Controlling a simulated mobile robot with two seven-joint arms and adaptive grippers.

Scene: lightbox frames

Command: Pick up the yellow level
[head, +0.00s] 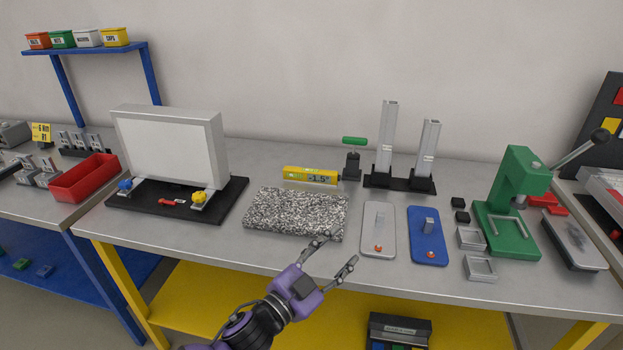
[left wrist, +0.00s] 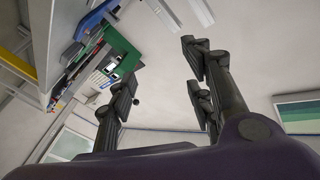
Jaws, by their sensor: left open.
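The yellow level (head: 309,175) lies on the grey table behind the speckled granite slab (head: 296,212). It has a display on its front that reads about -1.5°. My left gripper (head: 338,252) is open and empty at the table's front edge, in front of the slab and to the right of its near corner. It is apart from the level, with the slab between them. In the left wrist view the open fingers (left wrist: 160,90) have nothing between them, and the level does not show there. My right gripper is not in view.
A white panel on a black base (head: 120,203) stands left of the slab. Grey (head: 378,240) and blue plates (head: 427,247) lie in front. A green press (head: 510,215) is farther right.

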